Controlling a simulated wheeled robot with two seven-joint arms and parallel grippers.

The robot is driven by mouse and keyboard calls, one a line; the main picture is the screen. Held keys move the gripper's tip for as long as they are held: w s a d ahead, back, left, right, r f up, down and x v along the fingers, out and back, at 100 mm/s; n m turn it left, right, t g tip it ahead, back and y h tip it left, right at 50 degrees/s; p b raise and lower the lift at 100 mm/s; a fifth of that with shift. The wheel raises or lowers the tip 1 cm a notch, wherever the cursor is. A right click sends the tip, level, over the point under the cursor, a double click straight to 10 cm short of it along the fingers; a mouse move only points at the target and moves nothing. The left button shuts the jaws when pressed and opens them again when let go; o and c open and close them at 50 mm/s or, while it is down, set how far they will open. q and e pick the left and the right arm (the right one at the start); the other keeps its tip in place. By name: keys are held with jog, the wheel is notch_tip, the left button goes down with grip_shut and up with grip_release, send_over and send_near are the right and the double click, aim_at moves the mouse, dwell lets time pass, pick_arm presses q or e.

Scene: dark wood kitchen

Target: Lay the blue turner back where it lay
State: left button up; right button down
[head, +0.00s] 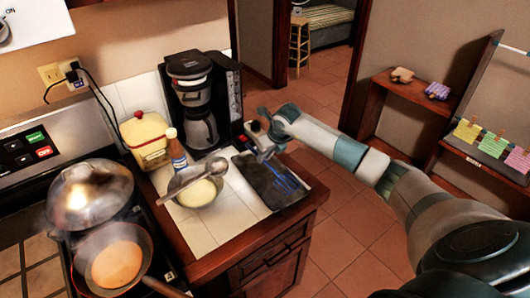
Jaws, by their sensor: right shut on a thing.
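The blue turner (286,179) shows as blue strips over a dark mat (262,187) at the right end of the tiled counter. My right gripper (264,151) is at the back edge of the mat, pointing down, and is shut on the turner. The fingers and the gripped part are small and partly hidden, and I cannot tell whether the turner touches the mat or hangs just above it. My left gripper is not in view.
A bowl with pale contents (196,191) and a spoon stands left of the mat. Behind are a bottle (177,150), a yellow canister (145,136) and a coffee maker (195,100). A pan (117,258) and a domed pot (90,190) sit on the stove. Bare tiles lie in front of the bowl.

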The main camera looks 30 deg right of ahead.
aim_at(265, 161)
notch_tip(265, 161, down, 2)
jog(key=shift+b, duration=0.4)
jog(key=shift+f+b, duration=0.55)
jog(key=c, duration=1.6)
grip_release()
jog(key=shift+r, duration=0.15)
jog(key=shift+s+d+r+b, duration=0.1)
jog(key=shift+s+r+b, duration=0.25)
jog(key=shift+r, duration=0.2)
jog(key=shift+b+v, duration=2.55)
jog(key=shift+v, duration=5.35)
